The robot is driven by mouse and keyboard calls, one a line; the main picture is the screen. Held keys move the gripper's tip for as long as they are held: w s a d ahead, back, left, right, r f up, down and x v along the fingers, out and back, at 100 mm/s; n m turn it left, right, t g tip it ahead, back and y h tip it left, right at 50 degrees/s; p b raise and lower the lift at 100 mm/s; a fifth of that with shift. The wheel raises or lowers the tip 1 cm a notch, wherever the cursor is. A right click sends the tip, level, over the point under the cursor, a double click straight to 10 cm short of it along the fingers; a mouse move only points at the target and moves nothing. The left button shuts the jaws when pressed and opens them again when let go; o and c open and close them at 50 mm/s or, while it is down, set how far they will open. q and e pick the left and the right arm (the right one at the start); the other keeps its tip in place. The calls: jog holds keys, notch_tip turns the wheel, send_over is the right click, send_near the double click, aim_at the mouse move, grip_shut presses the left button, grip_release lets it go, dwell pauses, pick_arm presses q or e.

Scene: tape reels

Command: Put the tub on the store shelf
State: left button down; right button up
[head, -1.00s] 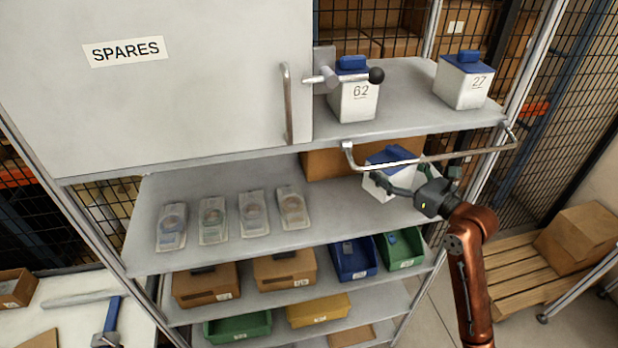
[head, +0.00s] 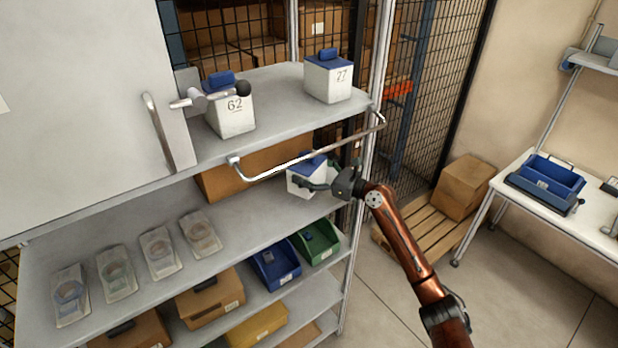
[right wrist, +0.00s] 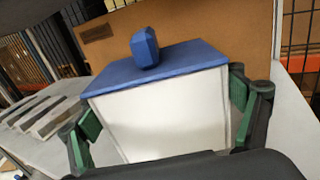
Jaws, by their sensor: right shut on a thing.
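A white tub with a blue lid (head: 303,180) is at the right end of the middle shelf (head: 255,228), under the front rail. My right gripper (head: 330,186) is shut on it from the front right. In the right wrist view the tub (right wrist: 160,115) stands between the green finger pads, its blue knob on top. I cannot tell whether its base touches the shelf. Two similar tubs, number 62 (head: 231,115) and number 27 (head: 328,82), stand on the upper shelf (head: 275,112). My left gripper is out of view.
A metal rail (head: 310,152) runs along the upper shelf's front, close above the held tub. A cardboard box (head: 240,172) is behind the tub. Bagged reels (head: 160,252) lie left. A SPARES door with a handle (head: 168,132) covers the upper left. Bins fill the lower shelf.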

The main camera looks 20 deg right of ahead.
jog(key=shift+w+d+f, duration=0.3)
jog(key=shift+d+f, duration=0.05)
jog(key=shift+f, duration=0.1)
notch_tip(320, 180, down, 3)
jog(key=shift+r+p, duration=0.1)
jog(key=shift+p, duration=0.4)
jog(key=shift+w+f, duration=0.1)
jog(key=shift+f, duration=0.3)
jog(key=o, duration=2)
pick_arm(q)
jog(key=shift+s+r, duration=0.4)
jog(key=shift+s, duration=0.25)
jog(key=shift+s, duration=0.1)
pick_arm(e)
jog(key=shift+d, duration=0.1)
